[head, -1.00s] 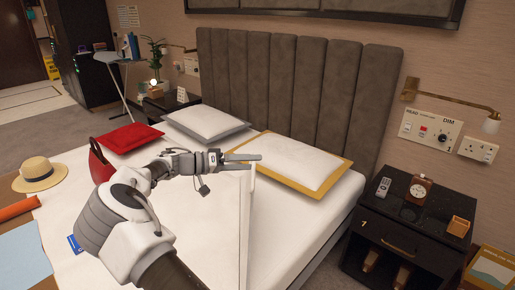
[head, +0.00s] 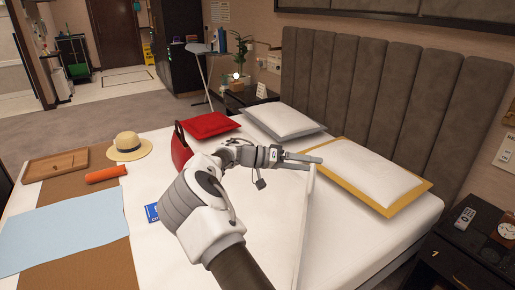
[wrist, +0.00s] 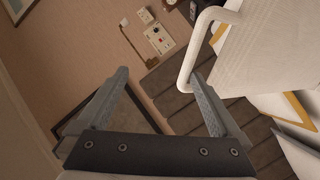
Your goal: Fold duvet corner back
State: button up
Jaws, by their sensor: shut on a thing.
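The white bed (head: 360,230) carries a white duvet flap (head: 303,235) that stands up nearly edge-on, as a thin upright panel. The flap's white face (wrist: 262,50) fills the upper right of the wrist view, with a rounded white loop (wrist: 187,58) at its edge. My gripper (head: 314,161) is at the flap's top end, beside the gold-edged pillow. My gripper (wrist: 160,76) is shut on the flap's loop, which shows by the right finger; the exact contact is hard to see. The fingers show a wide gap between them.
A gold-edged white pillow (head: 368,173), a grey-edged pillow (head: 283,122) and a red cushion (head: 210,125) lie near the headboard (head: 375,85). A red bag (head: 181,150), straw hat (head: 128,147) and wooden tray (head: 56,165) are at left. A nightstand (head: 460,265) stands right.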

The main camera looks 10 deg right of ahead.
jog(key=w+a+r+p, duration=0.1)
jog(key=a+r, duration=0.2)
jog(key=a, duration=0.2)
jog(key=shift+w+a+g, duration=0.15)
jog(key=shift+a+g, duration=0.15)
jog(key=shift+s+a+r, duration=0.1)
jog(key=shift+a+r, duration=0.1)
jog(key=shift+a, duration=0.35)
jog(key=shift+s+a+r, duration=0.1)
jog(key=shift+a+r, duration=0.1)
jog(key=shift+a, duration=0.35)
jog(key=shift+c, duration=0.7)
jog(key=p+v, duration=0.3)
jog(key=v, duration=0.4)
jog(key=shift+w, duration=0.45)
jog(key=shift+r, duration=0.1)
